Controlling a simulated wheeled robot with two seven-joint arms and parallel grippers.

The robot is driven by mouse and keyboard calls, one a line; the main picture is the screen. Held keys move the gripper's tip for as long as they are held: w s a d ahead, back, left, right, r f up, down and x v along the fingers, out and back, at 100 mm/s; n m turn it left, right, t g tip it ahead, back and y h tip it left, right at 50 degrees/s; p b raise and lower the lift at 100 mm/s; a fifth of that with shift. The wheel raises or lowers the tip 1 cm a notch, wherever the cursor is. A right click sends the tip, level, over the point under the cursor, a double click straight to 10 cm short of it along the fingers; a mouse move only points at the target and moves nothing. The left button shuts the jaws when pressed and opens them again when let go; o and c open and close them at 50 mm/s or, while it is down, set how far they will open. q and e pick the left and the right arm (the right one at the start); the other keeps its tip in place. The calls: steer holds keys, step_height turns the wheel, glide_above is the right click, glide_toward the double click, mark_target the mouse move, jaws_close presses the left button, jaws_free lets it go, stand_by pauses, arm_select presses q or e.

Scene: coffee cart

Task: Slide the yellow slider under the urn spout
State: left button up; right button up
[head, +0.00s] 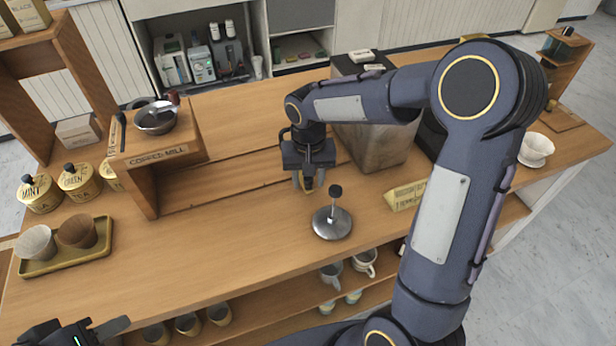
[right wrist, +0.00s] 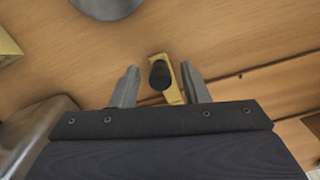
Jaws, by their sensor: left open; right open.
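The yellow slider (right wrist: 171,93) is a narrow yellow plate with an upright black knob (right wrist: 159,74), seen in the right wrist view. My right gripper (right wrist: 158,82) is open, with one finger on each side of the slider and its knob. In the head view my right gripper (head: 308,184) points down over the counter and mostly hides the slider. A large steel box-shaped vessel (head: 372,146), possibly the urn, stands right of that gripper; I cannot make out a spout. My left gripper (head: 97,333) is open and empty at the lower left.
A round metal piece with a black knob (head: 332,222) stands on the counter in front of my right gripper. A yellow sign (head: 404,196) is to the right. The coffee mill stand (head: 160,158) and a tray with cups (head: 66,262) are left.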

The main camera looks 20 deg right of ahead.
steer(key=shift+f, duration=0.2)
jaws_close()
steer(key=d, duration=0.4)
steer(key=shift+s+d+r, duration=0.1)
steer(key=shift+d, duration=0.1)
